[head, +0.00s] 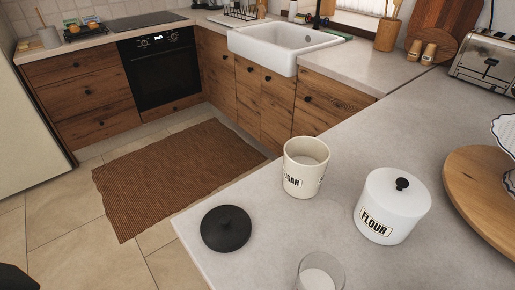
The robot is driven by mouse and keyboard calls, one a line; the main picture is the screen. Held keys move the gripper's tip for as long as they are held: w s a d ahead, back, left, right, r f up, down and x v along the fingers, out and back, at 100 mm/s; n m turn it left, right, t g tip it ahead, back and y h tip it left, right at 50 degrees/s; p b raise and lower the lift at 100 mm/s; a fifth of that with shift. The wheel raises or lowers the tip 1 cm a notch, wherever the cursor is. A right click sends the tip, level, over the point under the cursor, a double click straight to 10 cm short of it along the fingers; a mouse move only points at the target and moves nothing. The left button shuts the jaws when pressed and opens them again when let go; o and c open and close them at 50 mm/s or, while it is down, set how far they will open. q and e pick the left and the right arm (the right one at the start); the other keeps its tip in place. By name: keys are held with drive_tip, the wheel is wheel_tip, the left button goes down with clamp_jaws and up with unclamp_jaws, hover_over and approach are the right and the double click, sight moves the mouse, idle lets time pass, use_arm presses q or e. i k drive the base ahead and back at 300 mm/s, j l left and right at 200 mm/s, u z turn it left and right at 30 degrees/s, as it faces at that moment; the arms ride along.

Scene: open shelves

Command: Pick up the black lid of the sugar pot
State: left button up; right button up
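The lid is apart from the pot. No gripper fingers show in the head view. A dark shape is cut off at the bottom left corner, and I cannot tell whether it is part of me.
A white flour pot (391,206) with its lid on stands to the right. A clear glass (320,272) stands at the bottom edge, near the black lid. A round wooden board (470,195) and a toaster (487,66) are farther right. The counter around the lid is bare.

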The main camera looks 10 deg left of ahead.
sight(226, 227)
drive_tip(key=i+j+z, duration=0.1)
drive_tip(key=j+z, duration=1.15)
drive_tip(key=j, duration=0.1)
